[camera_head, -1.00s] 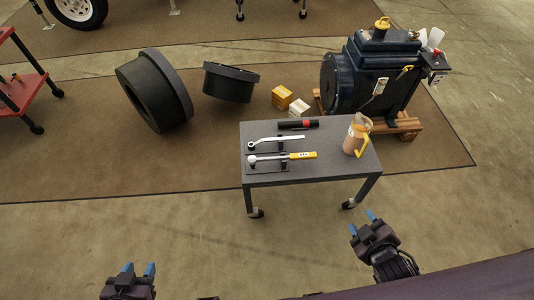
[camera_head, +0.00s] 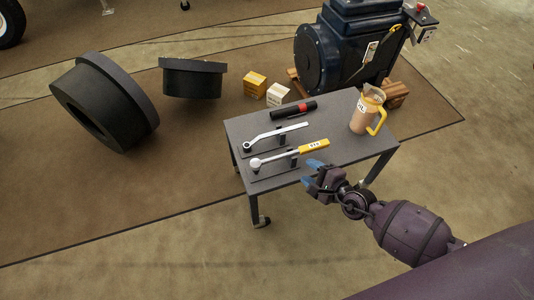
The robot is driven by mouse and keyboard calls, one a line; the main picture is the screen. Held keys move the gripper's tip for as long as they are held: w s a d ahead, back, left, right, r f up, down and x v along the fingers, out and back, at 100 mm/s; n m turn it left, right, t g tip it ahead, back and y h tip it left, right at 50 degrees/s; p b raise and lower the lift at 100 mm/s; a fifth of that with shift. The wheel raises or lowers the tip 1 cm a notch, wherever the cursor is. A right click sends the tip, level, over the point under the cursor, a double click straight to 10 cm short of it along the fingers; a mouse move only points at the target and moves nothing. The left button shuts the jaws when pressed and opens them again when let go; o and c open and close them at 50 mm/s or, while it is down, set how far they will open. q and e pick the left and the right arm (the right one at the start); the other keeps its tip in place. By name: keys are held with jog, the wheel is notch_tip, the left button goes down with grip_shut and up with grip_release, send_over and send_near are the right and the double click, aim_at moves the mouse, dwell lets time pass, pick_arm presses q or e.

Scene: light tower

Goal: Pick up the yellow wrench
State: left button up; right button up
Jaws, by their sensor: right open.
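The yellow wrench (camera_head: 314,145) has a yellow handle at its right end and a silver shaft and round head to the left. It rests on a dark holder near the front edge of the grey cart table (camera_head: 352,155). My right gripper (camera_head: 314,172) has blue fingertips and is open and empty. In the picture it shows just below the yellow handle, at the table's front edge. I cannot tell its height above the table. My left gripper is out of view.
A silver wrench (camera_head: 275,136) lies behind the yellow one on the table, with a black flashlight (camera_head: 293,111) farther back. A pitcher with a yellow handle (camera_head: 366,113) stands at the right. A large dark engine (camera_head: 345,50) is behind the table.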

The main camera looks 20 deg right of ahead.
aim_at(281, 158)
jog(key=w+f+n, duration=0.1)
jog(key=w, duration=0.1)
jog(key=w+a+f+n+b, duration=0.1)
jog(key=w+n, duration=0.1)
jog(key=w+a+f+n+b, duration=0.1)
jog(key=w+f, duration=0.1)
jog(key=shift+w+a+f+n+g, duration=0.1)
jog(key=shift+a+n+g, duration=0.2)
jog(key=shift+n, duration=0.1)
jog(key=shift+w+a+f, duration=0.1)
jog(key=shift+w+a, duration=0.05)
jog(key=shift+w, duration=0.4)
jog(key=x, duration=0.1)
jog(key=b+x, duration=0.1)
jog(key=x, duration=0.1)
jog(key=b+x, duration=0.1)
jog(key=shift+a+f, duration=0.4)
jog(key=shift+w+a, duration=0.15)
jog(key=shift+w, duration=0.2)
jog(key=shift+r, duration=0.2)
grip_shut()
